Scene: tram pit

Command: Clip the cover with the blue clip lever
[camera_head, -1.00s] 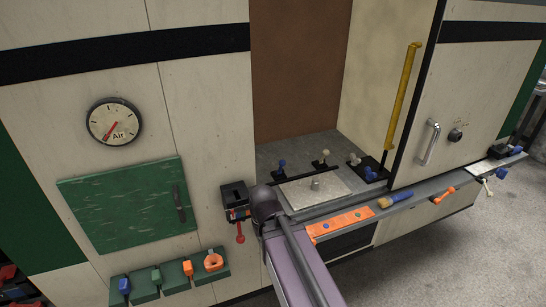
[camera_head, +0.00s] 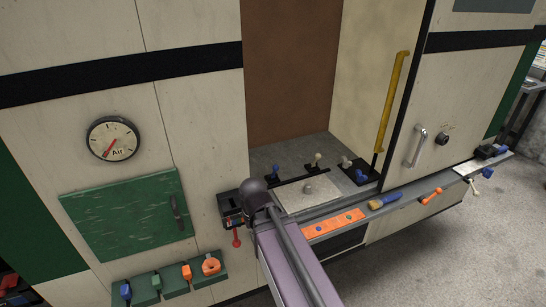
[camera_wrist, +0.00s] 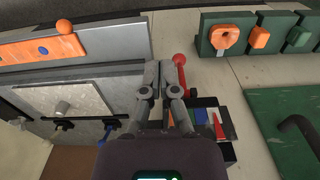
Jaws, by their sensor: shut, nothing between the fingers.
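The cover, a pale metal plate (camera_head: 300,201) with a small knob, lies on the grey ledge in the alcove. A blue-knobbed lever (camera_head: 274,171) stands at its back left edge, and a white-knobbed lever (camera_head: 318,158) is to the right of that. In the wrist view the plate (camera_wrist: 72,92) is at the left, with the blue knob (camera_wrist: 104,138) below its right end. My gripper (camera_wrist: 166,68) is shut and empty, to the right of the plate. In the head view my own arm hides the fingers.
A black wall box (camera_wrist: 205,133) with a red-balled lever (camera_wrist: 180,62) is close beside my fingers. Another black base with a blue knob (camera_head: 361,178) and white knob stands right of the cover. An orange strip (camera_head: 333,225) and brush (camera_head: 384,202) lie on the front rail.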

